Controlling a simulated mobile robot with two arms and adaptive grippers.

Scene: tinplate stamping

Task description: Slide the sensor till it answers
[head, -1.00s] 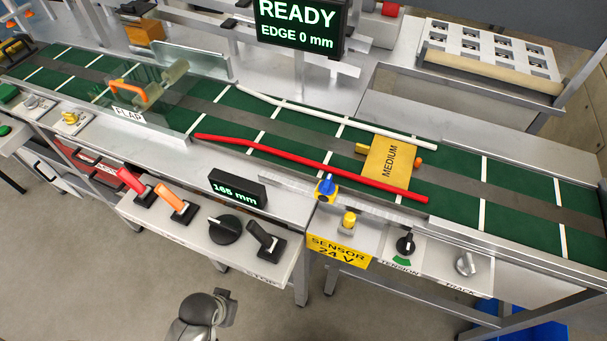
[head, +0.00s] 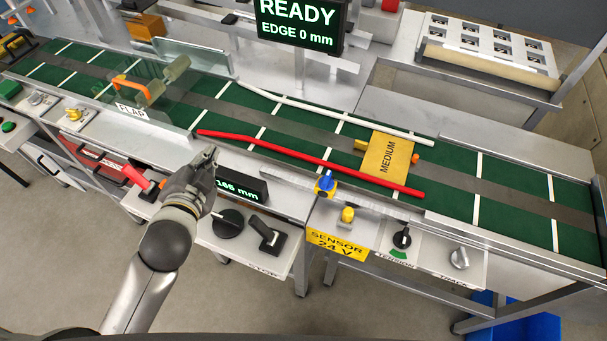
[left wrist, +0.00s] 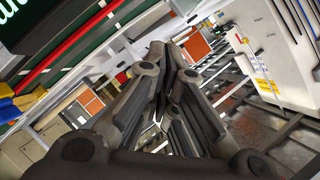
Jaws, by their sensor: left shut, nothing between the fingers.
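The sensor's blue knob (head: 325,186) sits on the slotted metal rail at the conveyor's front edge. A yellow part (head: 347,215) stands on the panel just below it, above the yellow "SENSOR 24 V" label (head: 338,246). My left gripper (head: 212,155) is left of the sensor, above the control panel and beside the display (head: 243,186) reading 165 mm. It is shut and empty; its closed fingers also fill the left wrist view (left wrist: 165,75). The screen (head: 300,25) reads READY, EDGE 0 mm. My right gripper is out of view.
A red guide bar (head: 310,162) and a white one (head: 335,114) lie along the green belt. A yellow MEDIUM plate (head: 385,157) lies between them. A clear flap (head: 150,92) stands left. A black knob (head: 228,222) and black lever (head: 268,235) are near my gripper.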

